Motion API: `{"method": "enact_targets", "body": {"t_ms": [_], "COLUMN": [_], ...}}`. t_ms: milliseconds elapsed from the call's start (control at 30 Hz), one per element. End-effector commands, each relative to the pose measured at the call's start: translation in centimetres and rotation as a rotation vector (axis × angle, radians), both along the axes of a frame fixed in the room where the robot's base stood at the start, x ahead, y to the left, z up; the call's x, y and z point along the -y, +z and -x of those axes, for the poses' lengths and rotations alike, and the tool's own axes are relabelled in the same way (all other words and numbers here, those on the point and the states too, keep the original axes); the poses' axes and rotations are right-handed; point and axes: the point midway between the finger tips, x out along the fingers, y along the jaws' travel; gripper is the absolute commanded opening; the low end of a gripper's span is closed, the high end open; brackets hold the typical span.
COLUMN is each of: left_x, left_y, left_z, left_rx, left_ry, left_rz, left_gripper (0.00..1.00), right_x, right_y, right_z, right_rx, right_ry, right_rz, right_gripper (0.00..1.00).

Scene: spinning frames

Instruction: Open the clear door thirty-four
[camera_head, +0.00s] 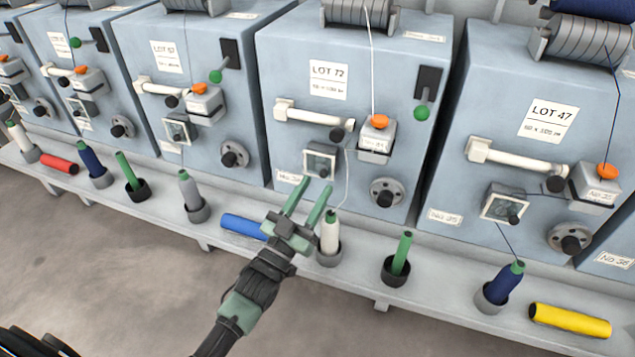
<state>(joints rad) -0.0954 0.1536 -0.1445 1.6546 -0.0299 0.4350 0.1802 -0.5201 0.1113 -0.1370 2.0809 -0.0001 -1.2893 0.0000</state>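The clear door (320,162) is a small square pane in a pale frame with a dark round part in it, on the front of the blue-grey LOT 72 unit (275,90). It looks shut. A small tag (289,178) at its lower left seems to read No 34, but the last digit is hard to make out. My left gripper (314,190) is just below the door, its two green fingers apart and pointing up at it. It is empty, and I cannot tell whether a fingertip touches the frame. My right gripper is out of view.
A white-wound bobbin (330,232) stands close to the right of my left gripper; a blue bobbin (243,226) lies at its left. A white thread (348,180) hangs beside the door. A lever box with an orange knob (377,136) juts out at upper right. Similar units flank this one.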

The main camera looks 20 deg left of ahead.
Motion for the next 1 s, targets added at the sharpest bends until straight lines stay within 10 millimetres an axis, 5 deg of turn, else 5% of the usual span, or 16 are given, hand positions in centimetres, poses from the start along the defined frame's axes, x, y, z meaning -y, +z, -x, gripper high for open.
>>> {"method": "enact_targets", "body": {"t_ms": [200, 500, 667, 1000], "left_x": [0.5, 0.5, 0.5, 0.5], "left_y": [0.8, 0.9, 0.9, 0.8], "left_z": [-2.1, -2.3, -2.3, -2.3], "left_rx": [-0.001, -0.002, -0.002, -0.003], "left_ry": [0.001, 0.001, 0.001, 0.001], "left_rz": [0.001, 0.001, 0.001, 0.001], "left_gripper": [0.4, 0.4, 0.0, 0.0], "right_x": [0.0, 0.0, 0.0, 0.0], "right_y": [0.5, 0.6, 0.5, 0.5], "right_z": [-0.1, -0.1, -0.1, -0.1], "right_rx": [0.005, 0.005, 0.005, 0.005], "right_ry": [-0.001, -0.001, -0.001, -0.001], "right_rz": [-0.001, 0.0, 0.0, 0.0], "right_gripper": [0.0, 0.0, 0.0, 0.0]}}
